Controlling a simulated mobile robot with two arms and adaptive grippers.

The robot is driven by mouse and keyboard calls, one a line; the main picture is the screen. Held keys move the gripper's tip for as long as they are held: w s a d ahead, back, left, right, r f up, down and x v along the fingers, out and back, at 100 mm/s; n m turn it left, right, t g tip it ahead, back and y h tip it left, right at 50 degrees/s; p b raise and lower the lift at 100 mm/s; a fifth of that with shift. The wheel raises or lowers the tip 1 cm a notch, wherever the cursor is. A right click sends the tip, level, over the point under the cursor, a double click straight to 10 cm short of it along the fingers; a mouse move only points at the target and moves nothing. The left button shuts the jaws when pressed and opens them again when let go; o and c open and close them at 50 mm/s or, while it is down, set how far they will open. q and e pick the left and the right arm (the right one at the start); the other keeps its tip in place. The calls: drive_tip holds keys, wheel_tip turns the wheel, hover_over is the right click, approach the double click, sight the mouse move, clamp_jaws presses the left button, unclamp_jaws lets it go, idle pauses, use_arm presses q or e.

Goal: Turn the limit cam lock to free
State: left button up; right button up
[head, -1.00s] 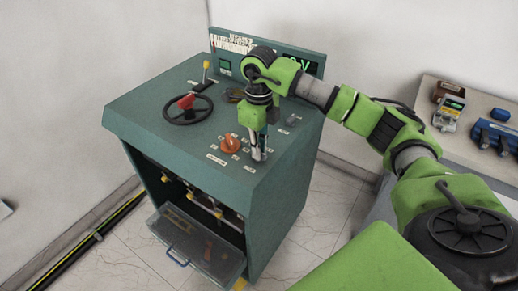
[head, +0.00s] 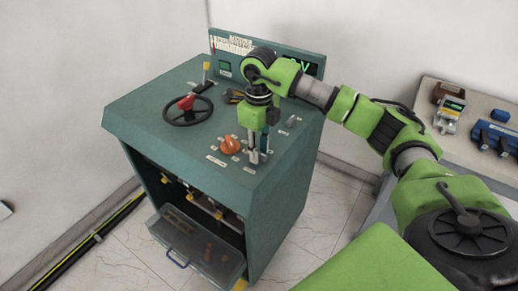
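The green control cabinet (head: 150,125) has several small controls on its sloped top. An orange knob (head: 230,146) sits near the front edge, ringed by small white labels too small to read. I cannot tell which control is the limit cam lock. My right gripper (head: 257,156) points down just right of the orange knob, apart from it, its fingertips close to the panel. The fingers hide what is beneath them. Whether they hold anything is not clear. My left gripper is not in view.
A black handwheel (head: 187,111) with a red part and a yellow-tipped lever (head: 207,68) stand at the panel's left. A display board (head: 265,56) rises behind. An open drawer (head: 195,245) juts out below. A side table (head: 475,122) holds several small devices.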

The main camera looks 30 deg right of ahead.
wheel_tip(320, 180, up, 12)
idle(0.4)
drive_tip(key=shift+f, duration=0.1)
idle(0.5)
